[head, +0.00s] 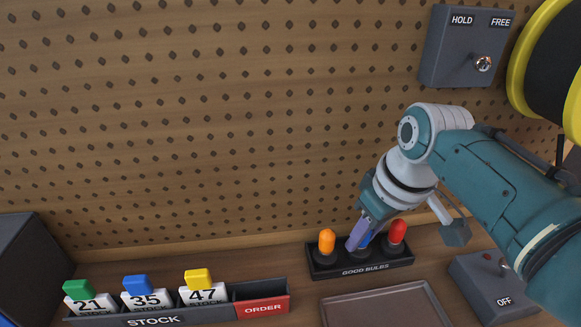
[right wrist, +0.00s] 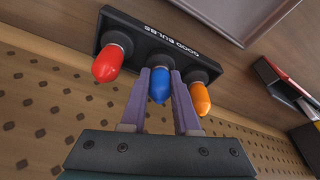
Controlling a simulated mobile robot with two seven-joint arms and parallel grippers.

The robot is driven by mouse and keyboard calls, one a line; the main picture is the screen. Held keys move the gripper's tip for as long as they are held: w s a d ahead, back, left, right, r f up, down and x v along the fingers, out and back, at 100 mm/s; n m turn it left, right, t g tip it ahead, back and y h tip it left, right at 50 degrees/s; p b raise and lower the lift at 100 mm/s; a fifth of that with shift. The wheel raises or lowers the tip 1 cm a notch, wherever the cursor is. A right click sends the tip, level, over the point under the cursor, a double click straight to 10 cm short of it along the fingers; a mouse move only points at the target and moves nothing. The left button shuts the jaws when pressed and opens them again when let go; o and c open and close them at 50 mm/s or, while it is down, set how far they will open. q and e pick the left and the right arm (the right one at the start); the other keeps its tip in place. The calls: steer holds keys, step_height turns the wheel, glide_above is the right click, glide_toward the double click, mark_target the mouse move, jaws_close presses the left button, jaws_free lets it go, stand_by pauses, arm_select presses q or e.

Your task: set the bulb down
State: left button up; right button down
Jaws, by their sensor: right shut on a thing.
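A blue bulb (right wrist: 159,84) stands in the middle place of the black GOOD BULBS holder (head: 361,269), between an orange bulb (head: 327,241) on the left and a red bulb (head: 397,231) on the right in the head view. My right gripper (head: 361,232) is shut on the blue bulb, its purple fingers on either side of it. In the right wrist view the red bulb (right wrist: 107,64) and the orange bulb (right wrist: 200,98) flank the fingers. The blue bulb is mostly hidden in the head view. My left gripper is not in view.
An empty brown tray (head: 385,306) lies in front of the holder. A grey OFF switch box (head: 497,287) is at right, a HOLD/FREE box (head: 465,47) on the pegboard above. A STOCK rack (head: 153,319) with numbered tags and a red ORDER section (head: 263,308) is at left.

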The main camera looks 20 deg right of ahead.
steer(key=shift+f, duration=0.1)
steer(key=c, duration=0.7)
jaws_free()
steer(key=shift+o, duration=0.2)
steer(key=shift+r, duration=0.5)
steer(key=a+p+v, duration=0.1)
steer(key=p+v, duration=0.3)
steer(key=v, duration=0.7)
steer(key=s+a, duration=0.3)
steer(key=s, duration=0.6)
steer(key=s+a, duration=0.2)
steer(key=s, duration=0.7)
steer(key=shift+a+r, duration=0.15)
steer(key=shift+a, duration=0.25)
